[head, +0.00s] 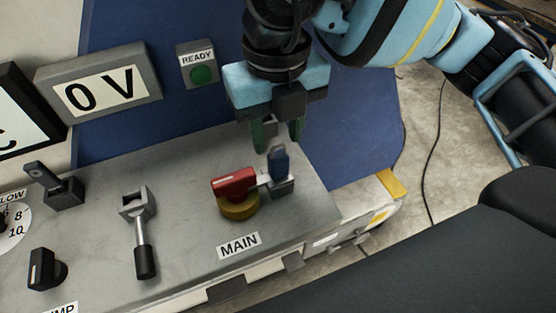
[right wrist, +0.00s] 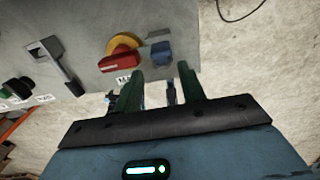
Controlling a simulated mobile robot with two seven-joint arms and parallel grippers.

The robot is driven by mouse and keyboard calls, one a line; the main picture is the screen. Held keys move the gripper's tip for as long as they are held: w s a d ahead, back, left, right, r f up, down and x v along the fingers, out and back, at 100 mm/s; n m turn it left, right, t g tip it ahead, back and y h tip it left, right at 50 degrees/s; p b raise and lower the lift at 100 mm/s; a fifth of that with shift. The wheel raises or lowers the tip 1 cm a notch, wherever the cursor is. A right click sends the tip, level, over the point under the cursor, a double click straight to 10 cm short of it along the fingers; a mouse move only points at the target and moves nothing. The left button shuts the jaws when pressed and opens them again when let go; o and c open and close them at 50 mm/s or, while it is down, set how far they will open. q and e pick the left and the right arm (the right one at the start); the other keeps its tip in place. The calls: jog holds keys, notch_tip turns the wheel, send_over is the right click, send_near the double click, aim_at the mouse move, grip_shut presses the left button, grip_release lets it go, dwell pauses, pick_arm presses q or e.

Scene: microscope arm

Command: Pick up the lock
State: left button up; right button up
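The lock (head: 279,160) is small and blue. It stands at the right end of the red MAIN switch handle (head: 234,181), by a small grey bracket, near the right end of the grey panel. My right gripper (head: 277,133) has its two dark green fingers apart and empty, pointing down just above and behind the lock. In the right wrist view the lock (right wrist: 161,53) shows just beyond the gap between the open fingertips (right wrist: 161,71). I cannot tell whether a finger touches it. My left gripper is not in view.
The switch has a yellow base (head: 239,208). A grey lever (head: 142,235) and a black knob (head: 46,269) stand farther left on the panel. A green READY lamp (head: 202,74) and a 0 V display (head: 100,91) are behind. The panel ends just right of the lock.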

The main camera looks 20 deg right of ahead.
aim_at(278, 143)
jog(key=shift+w+d+f, duration=0.1)
jog(key=shift+d+f, duration=0.05)
jog(key=shift+f, duration=2.4)
jog(key=shift+c, duration=0.4)
jog(key=c, duration=0.8)
